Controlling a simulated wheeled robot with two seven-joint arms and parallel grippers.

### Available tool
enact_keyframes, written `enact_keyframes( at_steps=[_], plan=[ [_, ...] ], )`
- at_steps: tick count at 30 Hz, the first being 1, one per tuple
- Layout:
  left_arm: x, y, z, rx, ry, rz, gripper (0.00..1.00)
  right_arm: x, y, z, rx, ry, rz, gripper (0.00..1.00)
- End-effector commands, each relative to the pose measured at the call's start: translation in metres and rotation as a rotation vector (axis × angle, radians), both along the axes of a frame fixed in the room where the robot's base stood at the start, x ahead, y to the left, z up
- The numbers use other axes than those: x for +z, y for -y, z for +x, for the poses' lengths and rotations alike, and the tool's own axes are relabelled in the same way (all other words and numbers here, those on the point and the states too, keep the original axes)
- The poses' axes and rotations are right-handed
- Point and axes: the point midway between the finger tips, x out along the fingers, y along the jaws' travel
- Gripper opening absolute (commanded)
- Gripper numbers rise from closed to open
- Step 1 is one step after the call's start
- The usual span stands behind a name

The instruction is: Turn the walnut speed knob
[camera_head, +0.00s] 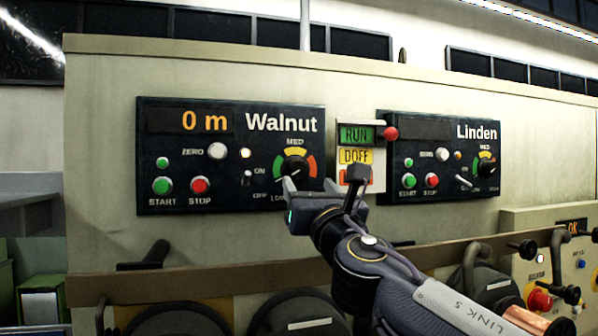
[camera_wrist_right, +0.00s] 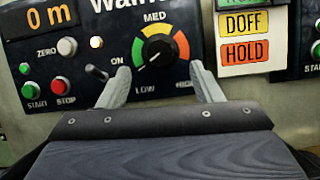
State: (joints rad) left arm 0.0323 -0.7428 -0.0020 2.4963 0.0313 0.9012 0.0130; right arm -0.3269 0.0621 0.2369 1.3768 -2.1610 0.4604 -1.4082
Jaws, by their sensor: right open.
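The walnut speed knob (camera_head: 295,166) is a round black dial on the dark Walnut panel (camera_head: 222,204), inside a yellow, orange, red and green scale. Its white pointer line slants to the lower left, toward LOW. It also shows in the right wrist view (camera_wrist_right: 158,53). My right gripper (camera_head: 309,188) is open and empty, just in front of and below the knob in the head view. In the right wrist view its two fingers (camera_wrist_right: 160,73) stand on either side of the scale's lower part, with the knob between and beyond them. No contact shows. My left gripper is out of view.
The small ON/OFF toggle (camera_wrist_right: 96,74) sits left of the knob, near the left finger. A RUN/DOFF/HOLD sign (camera_head: 356,134) with a red ball (camera_head: 390,133) is to the right. The Linden panel (camera_head: 441,151) lies beyond it. A brown rail (camera_head: 210,284) runs below.

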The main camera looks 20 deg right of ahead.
Motion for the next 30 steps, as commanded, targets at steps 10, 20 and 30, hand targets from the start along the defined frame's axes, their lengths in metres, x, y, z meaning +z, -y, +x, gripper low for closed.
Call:
enact_keyframes(
  at_steps=[10,20,30],
  plan=[
    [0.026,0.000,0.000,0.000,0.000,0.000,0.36,0.021,0.000,0.051,-0.001,-0.005,0.002,0.59],
    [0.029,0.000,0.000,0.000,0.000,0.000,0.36,0.023,0.000,0.061,-0.001,-0.004,0.002,0.59],
    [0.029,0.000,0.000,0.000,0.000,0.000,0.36,0.023,0.000,0.061,0.000,-0.004,0.003,0.27]
  ],
)
